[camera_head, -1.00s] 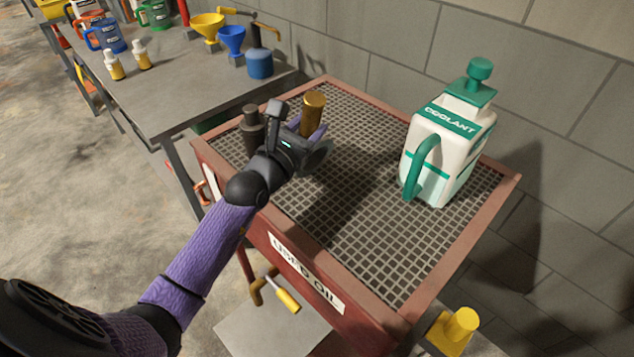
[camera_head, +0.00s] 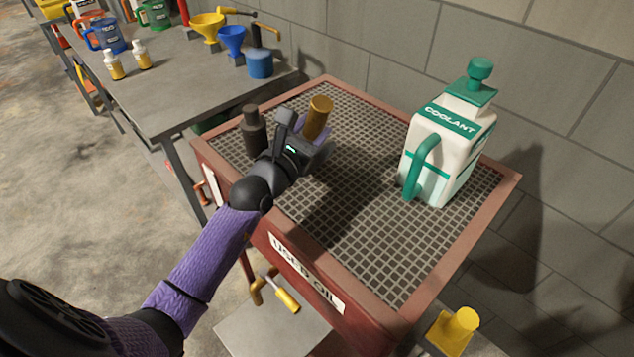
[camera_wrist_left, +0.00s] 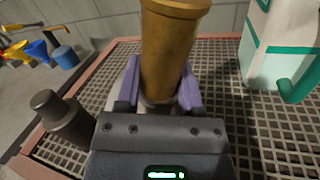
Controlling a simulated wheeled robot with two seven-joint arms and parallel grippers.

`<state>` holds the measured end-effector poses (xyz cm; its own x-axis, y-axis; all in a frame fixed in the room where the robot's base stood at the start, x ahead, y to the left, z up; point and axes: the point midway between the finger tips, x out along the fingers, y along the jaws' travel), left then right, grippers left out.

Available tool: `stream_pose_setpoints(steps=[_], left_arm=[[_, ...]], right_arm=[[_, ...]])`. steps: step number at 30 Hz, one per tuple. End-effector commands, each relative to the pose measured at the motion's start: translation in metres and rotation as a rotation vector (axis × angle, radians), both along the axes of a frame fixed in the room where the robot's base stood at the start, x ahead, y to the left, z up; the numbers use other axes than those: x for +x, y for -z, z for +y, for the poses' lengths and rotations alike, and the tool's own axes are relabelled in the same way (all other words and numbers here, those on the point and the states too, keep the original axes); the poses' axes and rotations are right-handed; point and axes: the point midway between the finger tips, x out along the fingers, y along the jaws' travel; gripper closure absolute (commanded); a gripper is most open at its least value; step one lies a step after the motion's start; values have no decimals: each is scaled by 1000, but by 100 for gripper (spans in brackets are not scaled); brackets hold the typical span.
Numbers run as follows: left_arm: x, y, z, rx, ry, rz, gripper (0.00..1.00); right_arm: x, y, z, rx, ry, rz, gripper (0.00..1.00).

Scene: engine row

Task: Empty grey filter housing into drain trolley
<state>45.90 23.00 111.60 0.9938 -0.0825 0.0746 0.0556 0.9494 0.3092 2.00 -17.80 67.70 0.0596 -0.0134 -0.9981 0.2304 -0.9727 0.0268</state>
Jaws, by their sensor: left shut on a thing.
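The drain trolley (camera_head: 410,310) is a red box with a mesh top (camera_head: 350,200) and a "USED OIL" label. My left gripper (camera_head: 314,142) is over the mesh, shut on a brass-coloured cylinder (camera_head: 319,112). In the left wrist view, the cylinder (camera_wrist_left: 170,50) rises between the purple fingers, and its lower end is hidden by the gripper. It leans slightly right in the head view. A dark grey bottle-like part (camera_head: 254,130) stands upright on the mesh, left of the gripper; I cannot tell whether it is the grey filter housing. My right gripper is not in view.
A white and green coolant jug (camera_head: 445,150) stands on the mesh at the right. A grey bench (camera_head: 190,85) with funnels and bottles stands at the back left. A block wall (camera_head: 400,40) runs behind the trolley. The front mesh is clear.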

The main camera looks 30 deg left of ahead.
Motion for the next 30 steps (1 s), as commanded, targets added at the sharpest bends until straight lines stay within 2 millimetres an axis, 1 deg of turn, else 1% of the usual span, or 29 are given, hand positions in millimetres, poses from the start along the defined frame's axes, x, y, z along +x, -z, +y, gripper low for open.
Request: stream_pose_setpoints(steps=[30], left_arm=[[-3, 0, -10, 96, 0, -36, 100]], right_arm=[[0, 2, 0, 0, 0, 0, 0]])
